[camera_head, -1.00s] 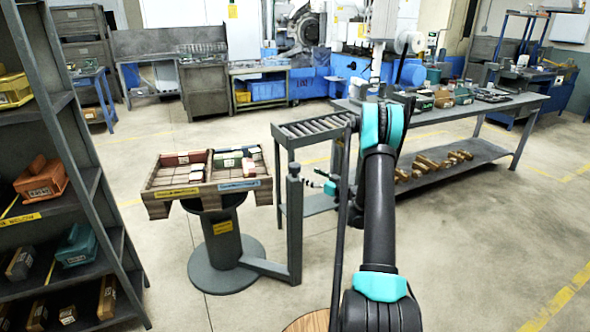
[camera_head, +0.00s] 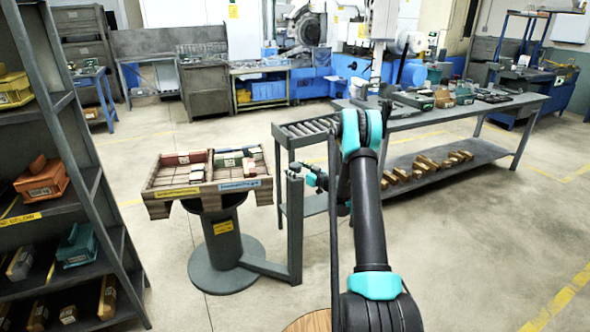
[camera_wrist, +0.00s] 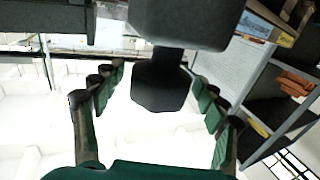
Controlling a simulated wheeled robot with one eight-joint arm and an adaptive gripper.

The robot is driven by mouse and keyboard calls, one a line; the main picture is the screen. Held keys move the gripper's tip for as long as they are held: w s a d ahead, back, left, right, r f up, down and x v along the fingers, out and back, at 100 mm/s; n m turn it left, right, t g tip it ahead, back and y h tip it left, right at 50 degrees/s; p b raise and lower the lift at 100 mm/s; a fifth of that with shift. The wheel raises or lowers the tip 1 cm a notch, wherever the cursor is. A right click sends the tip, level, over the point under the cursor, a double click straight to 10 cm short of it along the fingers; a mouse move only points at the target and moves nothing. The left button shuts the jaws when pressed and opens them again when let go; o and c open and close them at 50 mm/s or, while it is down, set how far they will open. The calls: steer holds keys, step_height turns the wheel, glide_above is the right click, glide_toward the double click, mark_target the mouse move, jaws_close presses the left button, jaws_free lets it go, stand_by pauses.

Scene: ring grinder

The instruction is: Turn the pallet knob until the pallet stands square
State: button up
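The wooden pallet (camera_head: 162,207) sits on a round dark pedestal and looks slightly turned in the head view. An arm from the pedestal base leads to a grey post (camera_head: 295,235) with a dark rounded knob (camera_head: 294,169) at its top. My gripper (camera_head: 314,179) is just right of the knob. In the wrist view, a dark faceted knob piece (camera_wrist: 160,85) lies between my open fingers (camera_wrist: 160,95), with light gaps on both sides. A larger dark block (camera_wrist: 180,22) joins it by a short neck. Contact cannot be seen.
The pallet carries red, green and white boxes. A roller table (camera_head: 305,130) stands behind the post, joining a long workbench (camera_head: 470,115) at the right. A shelf rack (camera_head: 100,215) stands at the left. The floor in front of the pedestal is clear.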

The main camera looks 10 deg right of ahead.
steer(key=c, duration=1)
steer(key=shift+w+d+n+g+y, duration=0.1)
steer(key=shift+d+n+g+y, duration=0.05)
steer(key=shift+n+g+y, duration=0.5)
steer(key=shift+c, duration=0.2)
steer(key=n+g+y, duration=0.3)
steer(key=g, duration=0.1)
steer(key=shift+n+g, duration=0.25)
steer(key=o, duration=1.2)
steer(key=shift+c, duration=0.2)
steer(key=v, duration=1.2)
steer(key=shift+f, duration=0.2)
